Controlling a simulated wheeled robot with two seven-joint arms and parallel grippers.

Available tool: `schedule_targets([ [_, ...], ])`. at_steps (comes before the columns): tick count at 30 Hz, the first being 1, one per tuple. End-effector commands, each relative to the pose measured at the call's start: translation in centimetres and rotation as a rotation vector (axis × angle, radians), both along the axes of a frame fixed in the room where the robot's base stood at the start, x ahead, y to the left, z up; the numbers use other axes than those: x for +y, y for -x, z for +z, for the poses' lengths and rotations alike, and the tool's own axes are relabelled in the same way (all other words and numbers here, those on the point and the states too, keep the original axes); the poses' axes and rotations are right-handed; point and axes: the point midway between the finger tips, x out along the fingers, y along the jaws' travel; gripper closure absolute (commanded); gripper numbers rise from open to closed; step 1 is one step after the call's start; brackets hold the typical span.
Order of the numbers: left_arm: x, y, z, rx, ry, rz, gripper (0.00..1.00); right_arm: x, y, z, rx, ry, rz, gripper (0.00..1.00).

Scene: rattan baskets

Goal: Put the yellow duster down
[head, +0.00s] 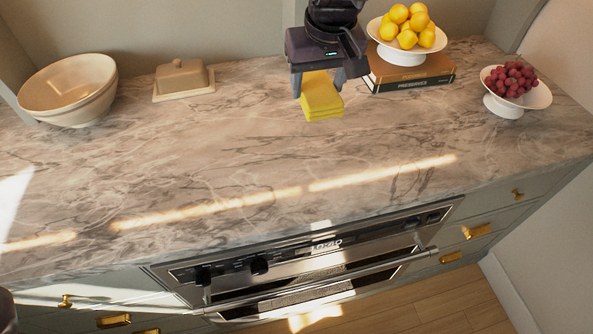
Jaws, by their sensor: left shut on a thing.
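The yellow duster (322,103) is a bright, folded, block-like cloth at the back middle of the marble counter (230,160). My left gripper (318,85) points down from the top of the head view, with one finger on each side of the duster, and is shut on it. The gripper hides the duster's upper back part. The duster's lower edge is at or just above the counter; I cannot tell whether it touches. My right gripper is not in view.
A white stand of lemons (407,55) rests on stacked books (412,84), close right of my gripper. A stand of grapes (516,103) is farther right. A butter dish (183,95) and bowls (69,120) stand left. The counter's middle and front are clear above the oven (310,270).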

Motion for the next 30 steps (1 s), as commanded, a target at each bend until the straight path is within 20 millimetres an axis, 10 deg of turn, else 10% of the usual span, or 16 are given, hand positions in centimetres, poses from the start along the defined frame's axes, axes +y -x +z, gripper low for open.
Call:
schedule_targets([
  [15, 0.0, 0.1, -12.8, 0.007, 0.000, -0.001, 0.60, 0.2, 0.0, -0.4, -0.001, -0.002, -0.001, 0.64],
  [30, 0.0, 0.1, -18.5, 0.005, -0.002, -0.001, 0.60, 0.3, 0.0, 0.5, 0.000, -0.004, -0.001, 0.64],
])
